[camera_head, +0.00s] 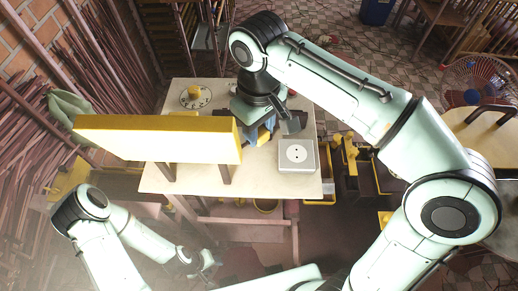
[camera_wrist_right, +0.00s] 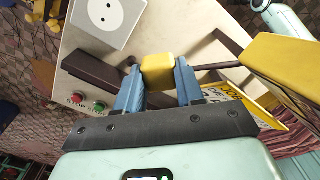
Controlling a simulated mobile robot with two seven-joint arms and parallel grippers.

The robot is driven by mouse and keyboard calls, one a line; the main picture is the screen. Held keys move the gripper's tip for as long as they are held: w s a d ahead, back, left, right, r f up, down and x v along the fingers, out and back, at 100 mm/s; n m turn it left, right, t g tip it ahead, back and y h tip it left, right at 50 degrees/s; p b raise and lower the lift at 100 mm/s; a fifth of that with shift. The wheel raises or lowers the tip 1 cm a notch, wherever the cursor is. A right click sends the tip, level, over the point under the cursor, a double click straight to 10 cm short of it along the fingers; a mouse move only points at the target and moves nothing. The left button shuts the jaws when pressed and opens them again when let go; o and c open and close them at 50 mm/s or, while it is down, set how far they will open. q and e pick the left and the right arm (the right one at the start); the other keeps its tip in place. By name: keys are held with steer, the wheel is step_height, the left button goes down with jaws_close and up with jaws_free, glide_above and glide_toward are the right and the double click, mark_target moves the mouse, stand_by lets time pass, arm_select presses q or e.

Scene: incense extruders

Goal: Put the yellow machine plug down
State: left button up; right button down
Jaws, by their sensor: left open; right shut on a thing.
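The yellow machine plug (camera_wrist_right: 158,70) is a small yellow block between the blue fingers of my right gripper (camera_wrist_right: 157,88). The gripper is shut on it above the pale table (camera_head: 155,184). My left gripper (camera_head: 207,262) is open, low in front of the table and away from the plug.
A long yellow machine body (camera_head: 160,138) stands on dark legs left of my right gripper. A round dial (camera_head: 195,96) with a yellow piece is at the back left. Red and green buttons (camera_wrist_right: 88,103) show in the wrist view. A fan (camera_head: 475,80) stands far right.

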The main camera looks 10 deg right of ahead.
mark_target(259, 156)
steer(key=f, duration=0.3)
steer(key=shift+w+f, duration=0.1)
steer(key=shift+w, duration=0.2)
step_height(259, 156, down, 4)
steer(key=shift+b, duration=0.65)
arm_select(q)
steer(key=shift+s+f, duration=0.3)
steer(key=shift+f, duration=0.2)
steer(key=shift+s+f, duration=0.25)
steer(key=shift+f, duration=0.25)
steer(key=shift+f, duration=0.1)
steer(key=shift+s+f, duration=0.2)
arm_select(e)
steer(key=shift+f, duration=0.45)
steer(key=shift+f, duration=0.15)
